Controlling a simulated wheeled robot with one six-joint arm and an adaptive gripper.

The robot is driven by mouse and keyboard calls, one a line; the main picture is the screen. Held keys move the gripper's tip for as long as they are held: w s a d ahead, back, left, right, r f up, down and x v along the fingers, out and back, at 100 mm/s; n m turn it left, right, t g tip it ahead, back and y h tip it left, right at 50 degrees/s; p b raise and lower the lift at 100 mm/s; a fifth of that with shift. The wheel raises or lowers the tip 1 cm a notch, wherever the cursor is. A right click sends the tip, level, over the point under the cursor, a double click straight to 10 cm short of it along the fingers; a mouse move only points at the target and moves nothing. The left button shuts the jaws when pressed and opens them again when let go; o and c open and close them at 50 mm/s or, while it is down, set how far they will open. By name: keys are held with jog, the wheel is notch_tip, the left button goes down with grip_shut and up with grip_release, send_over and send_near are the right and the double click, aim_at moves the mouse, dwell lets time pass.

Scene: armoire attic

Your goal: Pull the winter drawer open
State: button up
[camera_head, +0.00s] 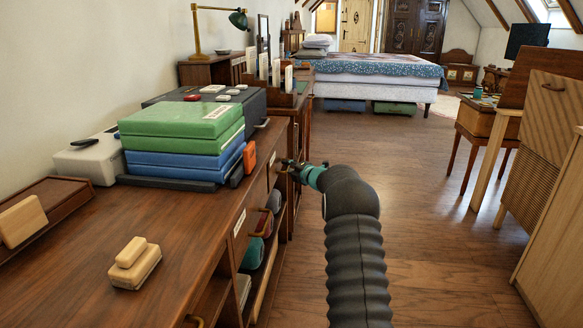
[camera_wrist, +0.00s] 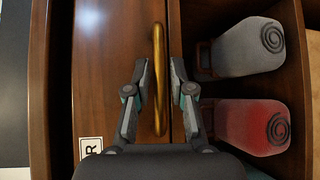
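A wooden drawer front (camera_wrist: 100,50) fills the left of the wrist view. A curved brass handle (camera_wrist: 158,85) stands out from this front. My gripper (camera_wrist: 159,72) is open, with one finger on each side of the handle and a small gap showing on both sides. In the head view my gripper (camera_head: 290,166) is at the far part of the dresser front, beside a small label (camera_head: 272,158). The handle there is hidden behind the gripper.
Beneath the drawer, an open compartment holds a grey item (camera_wrist: 245,47) and a red item (camera_wrist: 255,126) with spiral ends. Another label (camera_head: 240,222) marks the nearer dresser front. Green boxes (camera_head: 180,128) sit on top. The wooden floor (camera_head: 420,200) to the right is clear.

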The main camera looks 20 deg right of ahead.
jog(key=shift+w, duration=0.25)
grip_shut()
